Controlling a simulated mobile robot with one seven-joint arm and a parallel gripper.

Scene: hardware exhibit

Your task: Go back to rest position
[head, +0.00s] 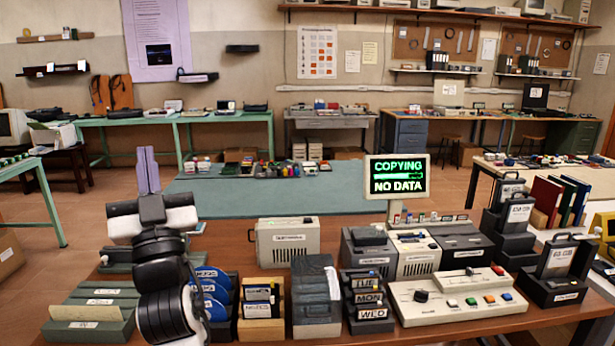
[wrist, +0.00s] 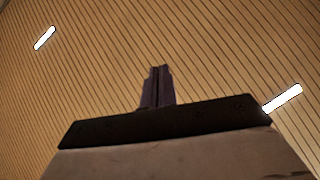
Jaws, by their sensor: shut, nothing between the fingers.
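My gripper (head: 148,170) stands upright at the left in the head view, above the near table, with its purple-grey fingers pointing up. The fingers are together and nothing shows between them. In the wrist view my gripper (wrist: 158,72) shows its closed fingertips over the dark edge of its body, against a slatted ceiling with two bright lamps. My arm is folded below the gripper and hides part of the table's left side.
The near wooden table (head: 350,240) holds a row of devices. A screen (head: 397,177) reads "COPYING NO DATA". A control box (head: 458,297) with coloured buttons sits at the front. Blue discs (head: 212,290) stand close beside my arm. Open floor (head: 100,205) lies at the left.

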